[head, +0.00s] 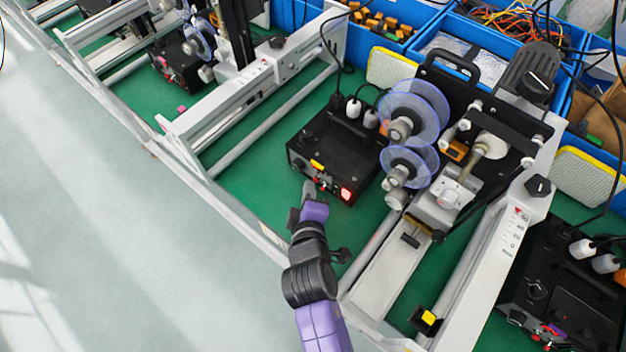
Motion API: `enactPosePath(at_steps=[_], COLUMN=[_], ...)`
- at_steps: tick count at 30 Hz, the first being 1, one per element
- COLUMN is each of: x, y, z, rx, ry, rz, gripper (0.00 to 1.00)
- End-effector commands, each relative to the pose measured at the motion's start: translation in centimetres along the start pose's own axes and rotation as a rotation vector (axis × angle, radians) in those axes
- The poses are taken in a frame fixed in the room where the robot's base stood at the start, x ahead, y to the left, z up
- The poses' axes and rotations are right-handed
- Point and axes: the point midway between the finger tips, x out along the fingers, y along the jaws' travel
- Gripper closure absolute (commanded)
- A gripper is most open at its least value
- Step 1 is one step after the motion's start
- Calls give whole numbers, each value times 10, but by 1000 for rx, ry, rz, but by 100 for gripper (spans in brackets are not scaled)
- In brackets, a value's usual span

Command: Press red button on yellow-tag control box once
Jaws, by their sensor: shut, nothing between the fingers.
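The black control box (336,148) with a small yellow tag (317,164) on its front edge stands on the green bench top. A brightly lit red button (346,194) is at the right of its front face. Smaller red parts show further left on that face, partly beside my gripper. My gripper (309,190) is shut and empty, just in front of the box's front face, left of the lit red button. I cannot tell whether the fingertips touch the box. The gripper hides part of the lower front face.
Blue translucent discs (411,112) on a grey-and-black machine stand right of the box. A silver rail frame (240,110) lies to the left. Another black box (567,275) is at the lower right, one more (178,68) at the upper left. Blue bins line the back. The floor at left is clear.

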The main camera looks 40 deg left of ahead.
Motion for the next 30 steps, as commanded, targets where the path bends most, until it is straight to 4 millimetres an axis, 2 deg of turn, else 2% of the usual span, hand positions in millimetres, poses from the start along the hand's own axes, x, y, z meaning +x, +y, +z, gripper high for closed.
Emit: enactPosePath(at_steps=[30], x=[6], y=[6], z=[6], rx=[1], ry=[-3], rz=[3], gripper=[100])
